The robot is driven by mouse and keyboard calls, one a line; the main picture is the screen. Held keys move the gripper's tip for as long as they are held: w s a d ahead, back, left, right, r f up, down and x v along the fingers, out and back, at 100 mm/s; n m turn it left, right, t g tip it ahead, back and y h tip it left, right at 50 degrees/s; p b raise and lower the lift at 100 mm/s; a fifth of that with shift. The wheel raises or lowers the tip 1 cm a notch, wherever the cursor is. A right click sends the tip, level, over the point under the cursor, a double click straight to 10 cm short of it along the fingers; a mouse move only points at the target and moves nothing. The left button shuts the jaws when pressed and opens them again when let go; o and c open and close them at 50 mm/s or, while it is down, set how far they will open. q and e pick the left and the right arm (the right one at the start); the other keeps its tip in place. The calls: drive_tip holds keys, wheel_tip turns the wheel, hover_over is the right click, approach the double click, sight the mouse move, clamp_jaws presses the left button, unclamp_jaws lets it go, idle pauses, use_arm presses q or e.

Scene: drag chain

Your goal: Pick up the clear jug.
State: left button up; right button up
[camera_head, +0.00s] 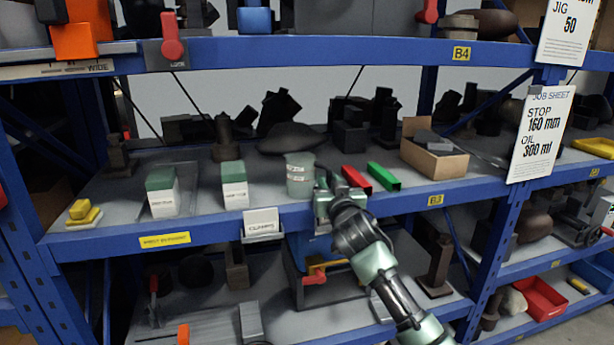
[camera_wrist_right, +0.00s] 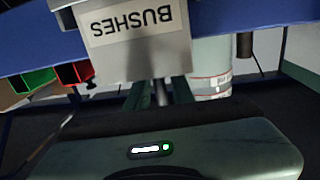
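The clear jug (camera_head: 300,177) is a pale, see-through vessel with light markings. It stands upright near the front edge of the middle shelf, right of two green-and-white cartons. My right gripper (camera_head: 324,188) is at the shelf front, just right of the jug, and overlaps its lower right side in the head view. In the right wrist view the jug (camera_wrist_right: 211,68) shows to the right of the fingers, partly hidden behind one. The right gripper (camera_wrist_right: 160,92) has a gap between its fingers, with nothing visibly clamped. The left gripper is not in view.
The cartons (camera_head: 234,186) stand left of the jug. The upper shelf (camera_head: 300,50) is overhead.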

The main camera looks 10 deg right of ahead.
drive_tip(key=shift+w, duration=0.35)
drive_tip(key=shift+s, duration=0.1)
clamp_jaws()
idle(1.1)
